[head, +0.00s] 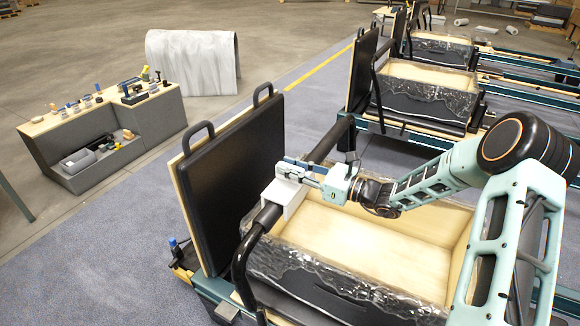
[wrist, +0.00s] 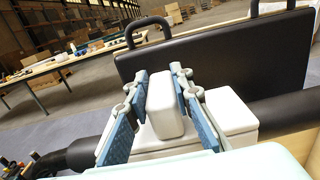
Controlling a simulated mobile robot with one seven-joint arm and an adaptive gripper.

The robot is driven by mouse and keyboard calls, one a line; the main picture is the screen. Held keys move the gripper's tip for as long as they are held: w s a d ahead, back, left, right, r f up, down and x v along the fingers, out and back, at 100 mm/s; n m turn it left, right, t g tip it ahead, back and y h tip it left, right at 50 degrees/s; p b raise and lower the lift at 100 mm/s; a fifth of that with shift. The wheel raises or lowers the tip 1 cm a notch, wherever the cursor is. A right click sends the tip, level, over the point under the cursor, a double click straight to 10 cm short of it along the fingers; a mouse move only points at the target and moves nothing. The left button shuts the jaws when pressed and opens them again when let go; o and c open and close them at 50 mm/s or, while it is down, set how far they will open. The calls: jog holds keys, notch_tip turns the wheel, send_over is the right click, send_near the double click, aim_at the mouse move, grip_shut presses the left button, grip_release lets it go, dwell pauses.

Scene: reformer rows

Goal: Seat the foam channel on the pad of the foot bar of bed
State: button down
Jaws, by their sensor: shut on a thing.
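The foam channel (head: 286,196) is a pale grey-white block with a raised rib on top. In the head view it sits across the black padded foot bar (head: 319,150) of the nearest bed, with bar showing on both sides. My gripper (head: 292,168) is shut on the channel's rib. In the wrist view the channel (wrist: 232,116) is over the foot bar (wrist: 283,112), and its rib stands between the two blue-padded fingers of my gripper (wrist: 160,84). The channel's underside is hidden, so I cannot tell whether it is fully down on the pad.
A black upright board (head: 232,178) with two handles stands just behind the bar. A wooden carriage box wrapped in clear film (head: 350,240) lies in front. More beds (head: 425,90) stand in a row beyond. A grey bench (head: 105,135) with small items is at left.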

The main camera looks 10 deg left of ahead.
jog(key=shift+f, duration=0.15)
jog(key=c, duration=1.6)
grip_release()
jog(key=v, duration=1.2)
